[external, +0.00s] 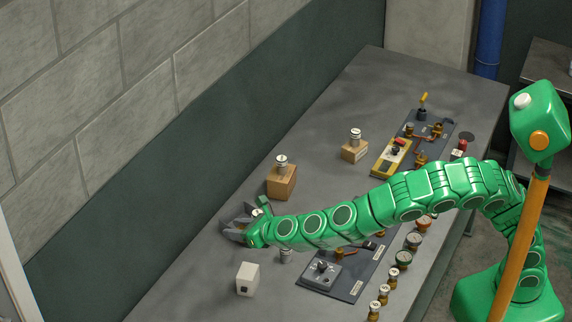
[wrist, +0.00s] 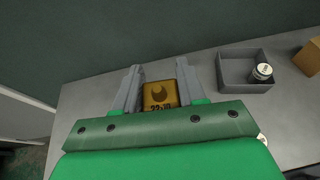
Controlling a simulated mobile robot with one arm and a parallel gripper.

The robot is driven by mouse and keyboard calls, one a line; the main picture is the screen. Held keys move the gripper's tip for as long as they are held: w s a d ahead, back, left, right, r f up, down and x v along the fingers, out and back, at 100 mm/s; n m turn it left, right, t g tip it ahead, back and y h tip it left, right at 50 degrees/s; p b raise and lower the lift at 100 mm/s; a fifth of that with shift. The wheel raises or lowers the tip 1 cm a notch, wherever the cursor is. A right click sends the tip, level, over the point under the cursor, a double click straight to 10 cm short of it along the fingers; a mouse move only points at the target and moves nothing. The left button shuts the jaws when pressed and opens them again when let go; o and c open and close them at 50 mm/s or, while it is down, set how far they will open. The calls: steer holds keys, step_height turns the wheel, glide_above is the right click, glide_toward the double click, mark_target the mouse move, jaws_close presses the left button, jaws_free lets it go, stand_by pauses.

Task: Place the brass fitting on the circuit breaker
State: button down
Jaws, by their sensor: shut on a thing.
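My gripper (external: 236,222) is low over the left part of the grey workbench in the external view. In the wrist view its grey fingers (wrist: 158,72) stand on both sides of a brass-yellow square block (wrist: 159,94) with a dark crescent and printed digits. The gripper is shut on this block, which seems to be the brass fitting; the external view hides it. I cannot tell for sure which thing is the circuit breaker. A white block with a small dark mark (external: 247,279) stands on the bench in front of my gripper, and a grey box with a knob (external: 321,272) lies to its right.
A grey open tray (wrist: 226,74) holds a small round-topped can (wrist: 262,72), beside my gripper. Wooden blocks (external: 281,186) (external: 354,153) with gauges on top stand farther back. Several gauges and valves line the bench's right edge. Bare bench (external: 190,285) lies at left.

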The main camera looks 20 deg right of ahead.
mark_target(243, 268)
steer(key=f+m+t+h, duration=0.1)
steer(key=s+f+m+t+h, duration=0.1)
steer(key=m+h, duration=0.1)
steer(key=shift+f, duration=0.15)
steer(key=shift+m+h, duration=0.3)
steer(key=shift+s+d+f, duration=0.1)
steer(key=shift+d+f, duration=0.1)
steer(key=shift+f, duration=2.05)
steer(key=shift+s+d+f, duration=0.1)
steer(key=shift+d+f, duration=0.05)
steer(key=shift+f, duration=2.1)
steer(key=c, duration=0.6)
jaws_free()
steer(key=shift+f, duration=0.1)
steer(key=shift+c, duration=0.2)
